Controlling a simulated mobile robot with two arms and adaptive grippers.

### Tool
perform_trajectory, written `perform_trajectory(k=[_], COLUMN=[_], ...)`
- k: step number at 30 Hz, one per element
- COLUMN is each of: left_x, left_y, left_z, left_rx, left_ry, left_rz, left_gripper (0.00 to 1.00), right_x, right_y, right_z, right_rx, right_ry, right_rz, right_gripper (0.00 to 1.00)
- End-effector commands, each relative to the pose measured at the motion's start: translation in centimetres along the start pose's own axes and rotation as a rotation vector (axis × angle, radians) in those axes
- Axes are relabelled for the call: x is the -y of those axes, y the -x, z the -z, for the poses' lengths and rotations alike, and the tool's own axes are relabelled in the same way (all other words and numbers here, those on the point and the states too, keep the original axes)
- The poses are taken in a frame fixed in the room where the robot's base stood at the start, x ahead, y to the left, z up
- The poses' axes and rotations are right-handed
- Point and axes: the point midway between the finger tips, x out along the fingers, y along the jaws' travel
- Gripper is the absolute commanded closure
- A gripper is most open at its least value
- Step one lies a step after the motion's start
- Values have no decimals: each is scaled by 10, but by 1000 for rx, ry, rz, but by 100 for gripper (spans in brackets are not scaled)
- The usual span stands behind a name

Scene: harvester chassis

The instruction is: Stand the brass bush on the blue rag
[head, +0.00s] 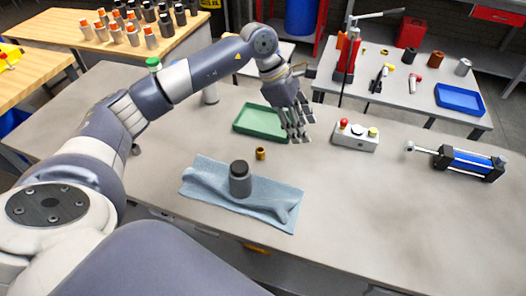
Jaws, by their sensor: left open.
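The brass bush (261,153) is a small gold-brown ring standing on the grey bench, just behind the blue rag and apart from it. The blue rag (205,180) lies crumpled on the bench near its front edge. A dark grey cylinder (240,180) stands upright on the rag. My left gripper (300,136) is open and empty, with its fingers pointing down. My right gripper is not in view.
A green tray (245,130) lies behind the bush. A control box (355,142) with red and yellow-green buttons and a blue cylinder actuator (467,163) lie to the right. The bench's front right is clear. A second table (400,113) stands behind.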

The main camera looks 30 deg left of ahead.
Motion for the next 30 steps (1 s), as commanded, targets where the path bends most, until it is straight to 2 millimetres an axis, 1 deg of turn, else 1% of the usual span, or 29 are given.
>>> perform_trajectory(k=[1,3,6,9,12,19,24,26,30], left_x=[-1,-1,0,1,2,4,4,5,6], left_y=[2,10,21,29,25,-6,-18,-22,-39], left_z=[26,58,90,107,116,132,138,140,148], left_rx=[-107,-243,-383,-458,-483,-481,-480,-479,-479], left_ry=[-45,-97,-140,-158,-161,-160,-161,-161,-159], left_rz=[5,22,48,66,77,77,75,76,79], left_gripper=[52,52,52,52,52,52,52,52,52], right_x=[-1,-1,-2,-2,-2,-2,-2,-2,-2], right_y=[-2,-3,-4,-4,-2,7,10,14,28], right_z=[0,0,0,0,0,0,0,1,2], right_rx=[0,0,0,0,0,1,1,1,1], right_ry=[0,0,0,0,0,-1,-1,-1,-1], right_rz=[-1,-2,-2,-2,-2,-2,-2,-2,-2], right_gripper=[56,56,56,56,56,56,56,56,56])
